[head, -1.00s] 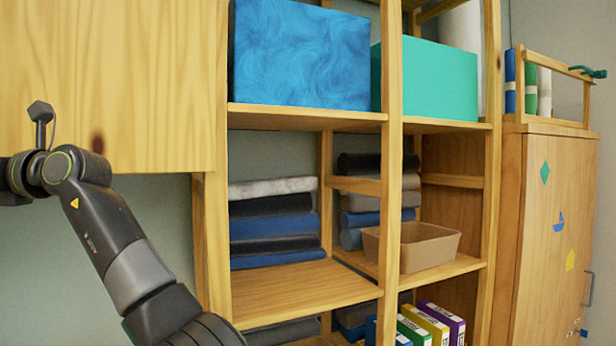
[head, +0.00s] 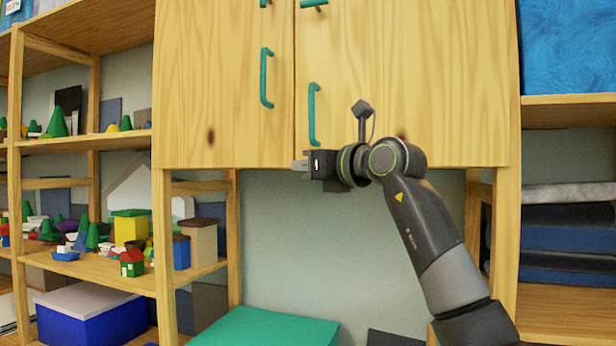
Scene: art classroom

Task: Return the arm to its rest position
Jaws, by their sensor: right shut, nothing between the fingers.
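My right arm comes up from the lower right in the head view and bends to the left at its wrist. My right gripper (head: 301,165) is at the arm's left end, in front of the lower edge of the wooden cabinet (head: 400,70). Its fingers are shut and hold nothing. It is below the lower green handle of the right-hand door (head: 313,115); whether it touches the cabinet I cannot tell. My left gripper is not in view.
Shelves with small toy houses and trees (head: 130,262) stand at the left, above a blue box (head: 90,312). A green surface (head: 265,328) lies below the cabinet. Shelves with folded dark cloths (head: 570,230) are at the right. Both cabinet doors look shut.

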